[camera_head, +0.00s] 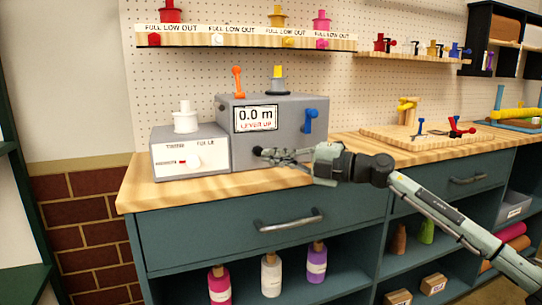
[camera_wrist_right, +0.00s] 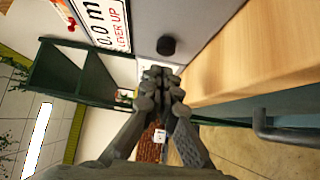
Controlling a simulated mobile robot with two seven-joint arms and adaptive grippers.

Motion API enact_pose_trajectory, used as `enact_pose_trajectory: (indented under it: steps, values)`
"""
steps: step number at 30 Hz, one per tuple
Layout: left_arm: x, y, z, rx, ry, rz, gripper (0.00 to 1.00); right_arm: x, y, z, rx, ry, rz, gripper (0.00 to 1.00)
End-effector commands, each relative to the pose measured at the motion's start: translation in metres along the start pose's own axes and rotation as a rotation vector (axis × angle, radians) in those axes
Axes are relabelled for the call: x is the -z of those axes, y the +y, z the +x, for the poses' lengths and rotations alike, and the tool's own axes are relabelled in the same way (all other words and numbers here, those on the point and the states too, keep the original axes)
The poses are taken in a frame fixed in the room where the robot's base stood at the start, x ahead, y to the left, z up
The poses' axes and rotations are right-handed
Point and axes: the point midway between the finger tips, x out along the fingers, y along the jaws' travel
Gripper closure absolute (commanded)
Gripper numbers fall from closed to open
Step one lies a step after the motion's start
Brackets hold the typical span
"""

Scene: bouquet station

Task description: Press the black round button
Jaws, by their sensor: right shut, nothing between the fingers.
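The black round button (camera_head: 257,151) sits low on the front of the grey box (camera_head: 225,125), below its "0.0 m / LEVER UP" display (camera_head: 255,118). It shows as a dark knob in the right wrist view (camera_wrist_right: 166,46), just beyond the fingertips. My right gripper (camera_head: 268,154) is shut and empty, pointing left along the box front. Its fingertips are close to the button; I cannot tell whether they touch it. In the wrist view the closed fingertips (camera_wrist_right: 160,75) lie just below the button. My left gripper is not in view.
A blue lever (camera_head: 309,119) is on the box front, right of the display. An orange lever (camera_head: 238,80) stands on top. The wooden counter edge (camera_head: 150,195) and a drawer handle (camera_head: 288,222) are below.

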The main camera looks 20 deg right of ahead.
Motion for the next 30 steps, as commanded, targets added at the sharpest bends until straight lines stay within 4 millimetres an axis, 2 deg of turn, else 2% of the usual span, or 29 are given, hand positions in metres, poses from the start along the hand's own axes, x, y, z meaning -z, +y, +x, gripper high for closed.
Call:
enact_pose_trajectory:
  steps: [1, 6, 12, 18, 30]
  values:
    - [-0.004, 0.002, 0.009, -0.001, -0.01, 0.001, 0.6, -0.002, -0.004, -0.011, 0.005, -0.003, -0.001, 1.0]
    - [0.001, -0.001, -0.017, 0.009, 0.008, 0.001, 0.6, 0.0, -0.006, -0.053, 0.007, 0.0, -0.001, 1.0]
    - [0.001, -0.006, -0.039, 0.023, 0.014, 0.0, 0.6, 0.001, -0.005, -0.086, 0.006, 0.002, 0.001, 1.0]
    - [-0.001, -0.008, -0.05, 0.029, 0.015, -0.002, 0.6, 0.002, -0.002, -0.099, 0.004, 0.005, 0.001, 1.0]
    - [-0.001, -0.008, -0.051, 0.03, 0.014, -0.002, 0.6, 0.002, -0.001, -0.1, 0.003, 0.006, 0.0, 1.0]
